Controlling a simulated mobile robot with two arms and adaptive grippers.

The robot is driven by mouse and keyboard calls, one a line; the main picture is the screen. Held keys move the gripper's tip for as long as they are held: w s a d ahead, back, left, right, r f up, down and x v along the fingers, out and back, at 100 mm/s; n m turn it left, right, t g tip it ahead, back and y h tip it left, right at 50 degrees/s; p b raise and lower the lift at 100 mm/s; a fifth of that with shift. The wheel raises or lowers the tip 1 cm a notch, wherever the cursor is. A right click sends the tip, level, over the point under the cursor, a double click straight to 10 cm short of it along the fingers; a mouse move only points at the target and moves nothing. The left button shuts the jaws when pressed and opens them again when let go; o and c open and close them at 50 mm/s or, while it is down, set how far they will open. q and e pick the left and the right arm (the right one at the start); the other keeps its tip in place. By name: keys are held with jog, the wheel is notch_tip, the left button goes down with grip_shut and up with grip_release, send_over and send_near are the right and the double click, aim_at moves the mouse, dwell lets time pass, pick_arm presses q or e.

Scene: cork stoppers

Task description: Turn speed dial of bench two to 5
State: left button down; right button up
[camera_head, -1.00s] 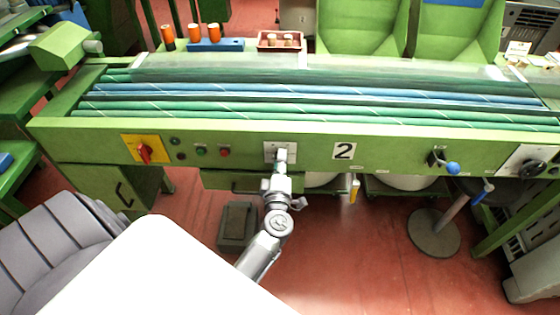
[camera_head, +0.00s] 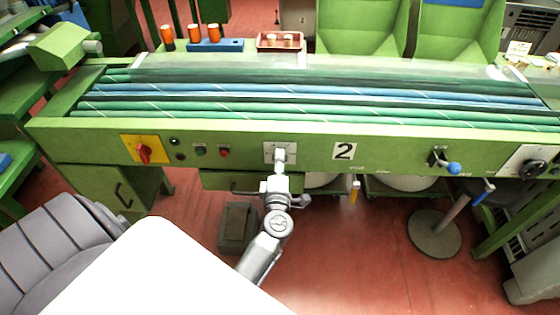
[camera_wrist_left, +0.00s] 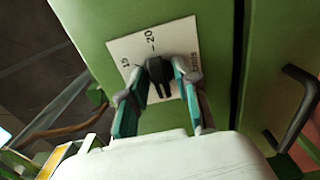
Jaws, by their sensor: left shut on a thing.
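In the left wrist view the dial is a black knob (camera_wrist_left: 158,72) on the white scale plate (camera_wrist_left: 180,32), where "15" and "20" can be read. My left gripper (camera_wrist_left: 160,80) is shut on the knob, one finger on each side. It also shows in the head view (camera_head: 280,156), in front of the plate. The gripper hides part of the scale, and I cannot read the dial's setting. My right gripper is not in view.
A red switch on a yellow plate (camera_head: 143,150) and small push buttons (camera_head: 201,150) lie left of the dial. A blue-knobbed lever (camera_head: 453,168) is further right. A drawer handle (camera_wrist_left: 294,108) shows beside the gripper. A round stool base (camera_head: 433,232) stands on the floor.

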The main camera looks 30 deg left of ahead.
pick_arm(q)
jog(key=c, duration=1.2)
grip_release()
jog(key=shift+o, duration=0.2)
jog(key=shift+s, duration=0.15)
jog(key=v, duration=0.7)
jog(key=shift+s+d, duration=0.1)
jog(key=shift+s, duration=0.05)
